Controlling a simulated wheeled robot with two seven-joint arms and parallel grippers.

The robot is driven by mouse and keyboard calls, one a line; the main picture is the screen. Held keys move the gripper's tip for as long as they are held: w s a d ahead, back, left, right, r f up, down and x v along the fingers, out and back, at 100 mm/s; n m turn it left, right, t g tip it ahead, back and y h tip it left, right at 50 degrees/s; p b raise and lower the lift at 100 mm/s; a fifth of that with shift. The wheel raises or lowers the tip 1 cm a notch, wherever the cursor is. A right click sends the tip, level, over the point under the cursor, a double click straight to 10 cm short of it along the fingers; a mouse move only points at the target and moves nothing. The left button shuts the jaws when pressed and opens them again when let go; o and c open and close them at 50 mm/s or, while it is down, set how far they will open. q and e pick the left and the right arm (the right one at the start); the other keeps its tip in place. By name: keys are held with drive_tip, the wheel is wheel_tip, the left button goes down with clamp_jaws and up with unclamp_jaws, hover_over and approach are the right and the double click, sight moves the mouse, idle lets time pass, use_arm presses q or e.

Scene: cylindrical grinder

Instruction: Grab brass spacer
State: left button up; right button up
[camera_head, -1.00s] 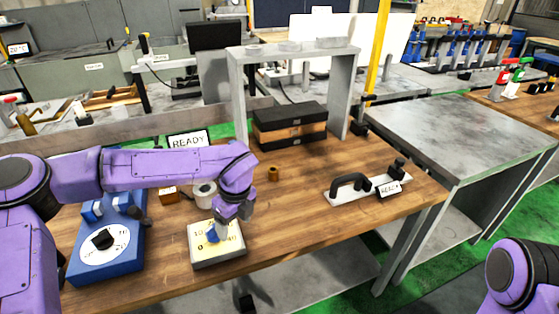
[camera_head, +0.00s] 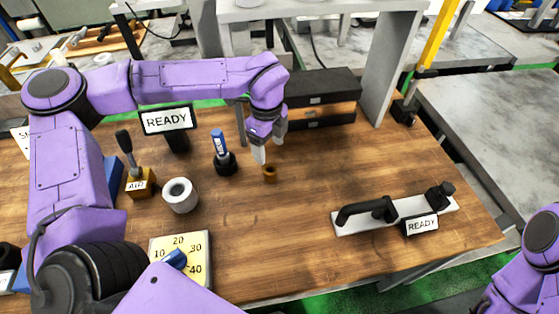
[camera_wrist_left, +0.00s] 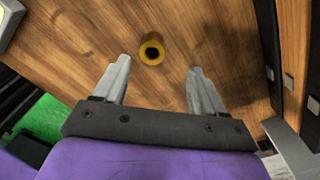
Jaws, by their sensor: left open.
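The brass spacer (camera_head: 269,173) is a small golden ring standing upright on the wooden table. In the left wrist view the spacer (camera_wrist_left: 152,50) shows its dark hole and sits just beyond the fingertips, roughly between their lines. My left gripper (camera_head: 268,150) is above the spacer, fingers pointing down. In the left wrist view the gripper (camera_wrist_left: 158,66) is open with nothing between its two grey fingers. My right arm shows only in part at the right edge; its gripper is out of view.
Near the spacer are a blue-handled tool in a black holder (camera_head: 224,160), a white ring (camera_head: 180,195), an AIR lever (camera_head: 140,183) and a dark drawer box (camera_head: 325,88). A yellow dial box (camera_head: 180,256) and a plate with a black handle (camera_head: 392,212) stand nearer. Table between them is clear.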

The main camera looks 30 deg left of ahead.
sight(271, 166)
use_arm(q)
drive_tip(key=s+f, duration=0.1)
drive_tip(key=s+f+p, duration=0.1)
drive_tip(key=s, duration=0.1)
drive_tip(key=shift+f, duration=0.1)
drive_tip(key=f, duration=0.1)
drive_tip(key=w+f, duration=0.1)
drive_tip(key=f, duration=0.1)
drive_tip(key=w+f+p, duration=0.1)
drive_tip(key=f, duration=0.1)
drive_tip(key=shift+w+d+f, duration=0.15)
drive_tip(key=shift+w+d, duration=0.05)
drive_tip(key=shift+d, duration=0.1)
drive_tip(key=shift+s, duration=0.25)
drive_tip(key=shift+s+r, duration=0.2)
drive_tip(key=shift+r, duration=0.05)
drive_tip(key=shift+c, duration=1)
drive_tip(key=shift+w, duration=0.1)
clamp_jaws()
use_arm(e)
drive_tip(key=s+r, duration=0.1)
drive_tip(key=r, duration=0.1)
drive_tip(key=shift+s+r, duration=0.3)
drive_tip(key=shift+s, duration=0.1)
